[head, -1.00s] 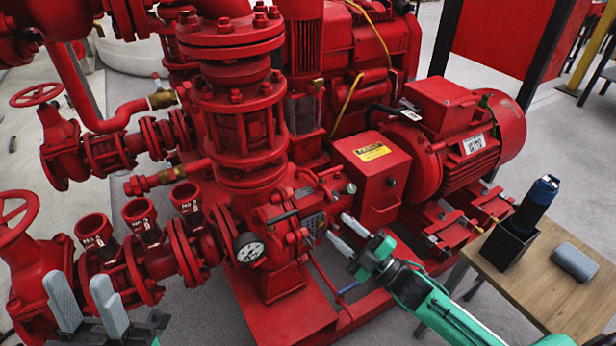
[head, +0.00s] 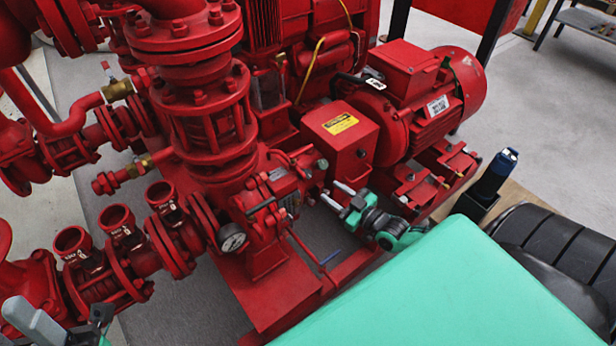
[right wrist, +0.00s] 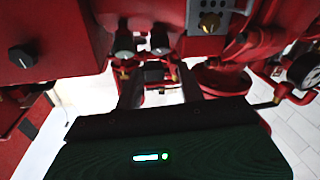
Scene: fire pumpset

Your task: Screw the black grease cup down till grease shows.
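My right gripper (head: 329,191) is open, its two pale fingers spread beside the red pump's bearing housing (head: 268,205). In the right wrist view its dark fingers (right wrist: 160,88) point at the pump. A small dark piece (right wrist: 154,72) shows between them, with red metal and a bit of brass around it. It may be the black grease cup, but I cannot tell for sure, nor whether the fingers touch it. No grease can be made out. My left gripper (head: 35,322) is partly cut off at the lower left; one grey finger shows, away from the pump shaft.
A dial gauge (head: 232,238) sits in front of the housing. A red guard box (head: 343,138) with a yellow label and a red motor (head: 425,95) stand behind my right gripper. A blue-topped torch (head: 492,178) stands at right. My green arm covers the lower right.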

